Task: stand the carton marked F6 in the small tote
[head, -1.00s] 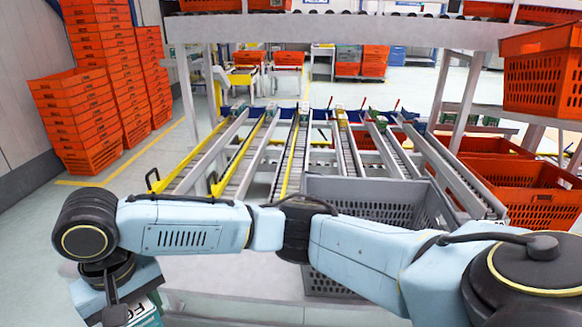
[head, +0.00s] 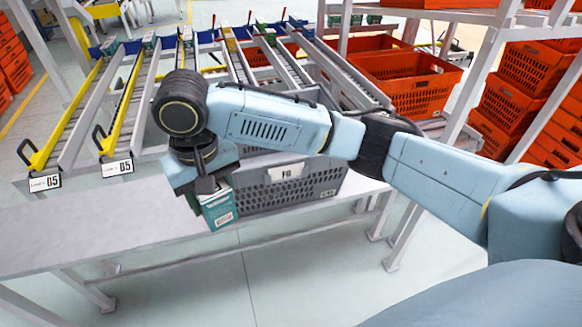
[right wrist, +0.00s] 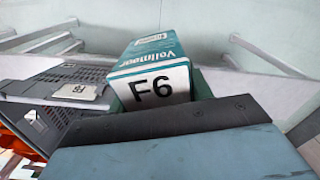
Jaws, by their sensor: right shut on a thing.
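The F6 carton (head: 220,210) is teal and white, and my right gripper (head: 207,187) is shut on it. It hangs slightly tilted at the front left of the grey small tote (head: 300,193), apparently outside it. In the right wrist view the carton (right wrist: 152,68) shows its black F6 mark, and the tote (right wrist: 62,75) is to its left. My right arm hides the tote's top and most of its inside in the head view. My left gripper is not in view.
The tote stands on a pale bench (head: 110,225), with bare bench top to its left. Sloping roller lanes (head: 125,95) lie behind, with yellow rails and tags at their ends. Orange totes (head: 415,92) and a white rack post (head: 490,65) are at the right.

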